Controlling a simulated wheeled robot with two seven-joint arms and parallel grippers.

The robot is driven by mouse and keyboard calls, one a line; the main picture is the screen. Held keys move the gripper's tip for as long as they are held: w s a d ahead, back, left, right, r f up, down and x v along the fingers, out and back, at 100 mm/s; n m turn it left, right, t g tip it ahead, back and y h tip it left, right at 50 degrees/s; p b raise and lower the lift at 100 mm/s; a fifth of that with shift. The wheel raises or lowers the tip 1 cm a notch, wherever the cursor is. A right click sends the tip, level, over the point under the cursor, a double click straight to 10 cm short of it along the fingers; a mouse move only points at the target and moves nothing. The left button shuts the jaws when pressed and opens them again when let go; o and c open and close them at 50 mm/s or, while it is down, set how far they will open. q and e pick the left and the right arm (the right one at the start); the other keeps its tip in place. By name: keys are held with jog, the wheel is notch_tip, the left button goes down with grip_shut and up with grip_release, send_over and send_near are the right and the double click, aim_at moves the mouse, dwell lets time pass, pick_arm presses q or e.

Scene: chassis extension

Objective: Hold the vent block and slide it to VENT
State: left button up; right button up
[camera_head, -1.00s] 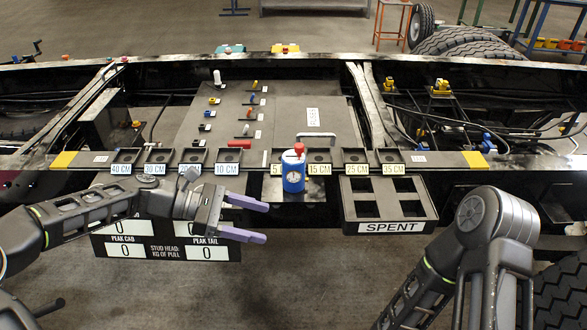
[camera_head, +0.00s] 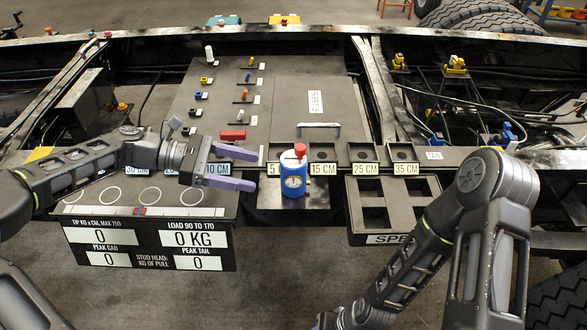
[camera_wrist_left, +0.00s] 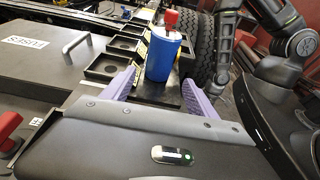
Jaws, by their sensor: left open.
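I cannot read a VENT label in any view, nor tell for certain which part is the vent block. A red block (camera_head: 232,134) lies on the dark panel, just beyond my left gripper. A blue canister (camera_head: 293,188) with a red cap and a gauge stands upright on the rail's front ledge. My left gripper (camera_head: 256,170) is open and empty, its purple fingers pointing right at the canister from a short distance. In the left wrist view the canister (camera_wrist_left: 163,57) shows beyond and between the fingers. Of my right gripper, only a cut-off part (camera_head: 335,320) shows at the bottom edge.
Labelled trays (camera_head: 365,170) line the rail, with a SPENT crate (camera_head: 350,205) below them. A FUSES lid (camera_head: 310,85) with a handle lies behind. Several small coloured levers stand on the panel (camera_head: 217,100). A readout board (camera_head: 150,245) hangs at front left.

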aim_at(283, 177)
pick_arm(q)
jog(key=shift+w+f, duration=0.1)
pick_arm(e)
jog(key=shift+f, duration=0.1)
pick_arm(q)
jog(key=b+x, duration=0.4)
jog(key=x, duration=0.1)
jog(key=shift+d+f, duration=0.15)
jog(key=shift+f, duration=0.1)
jog(key=x, duration=0.3)
jog(key=shift+d+r, duration=0.15)
jog(key=shift+r, duration=0.1)
jog(key=shift+d+f, duration=0.25)
jog(key=shift+d, duration=0.4)
pick_arm(e)
jog(key=shift+w+a+f, duration=0.1)
jog(key=shift+w+f, duration=0.1)
jog(key=shift+f, duration=1.55)
pick_arm(q)
jog(key=shift+c, duration=0.6)
jog(key=c, duration=0.7)
